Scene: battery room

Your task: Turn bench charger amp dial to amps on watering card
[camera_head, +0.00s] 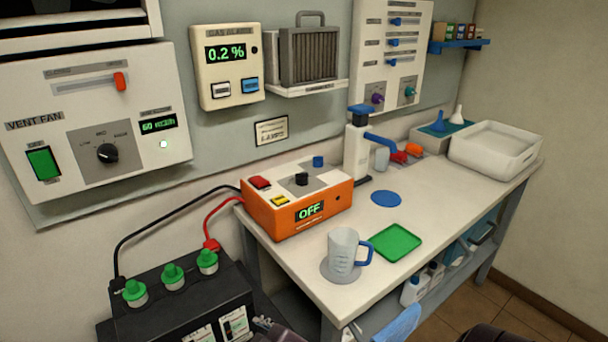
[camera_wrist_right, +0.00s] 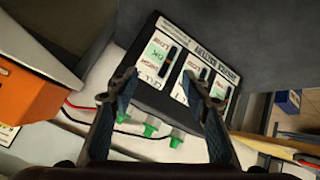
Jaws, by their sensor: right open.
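The orange bench charger (camera_head: 285,215) stands on the left end of the bench. Its display reads OFF. Its sloped top holds a black dial (camera_head: 301,180), a blue knob (camera_head: 318,161), a red switch and a yellow button. A small framed card (camera_head: 271,130) on the wall behind has a line that seems to mention amps; its number is too small to read. My right gripper (camera_wrist_right: 160,85) is open and empty in the right wrist view, in front of the black battery (camera_wrist_right: 150,98) with its labels upside down. The charger's orange side (camera_wrist_right: 35,85) shows at left there.
The battery (camera_head: 160,305) with green caps sits left of the bench, joined to the charger by red and black cables. A measuring jug (camera_head: 343,252), green tray (camera_head: 395,242) and blue disc (camera_head: 386,198) are on the bench. The vent fan panel (camera_head: 85,120) hangs upper left.

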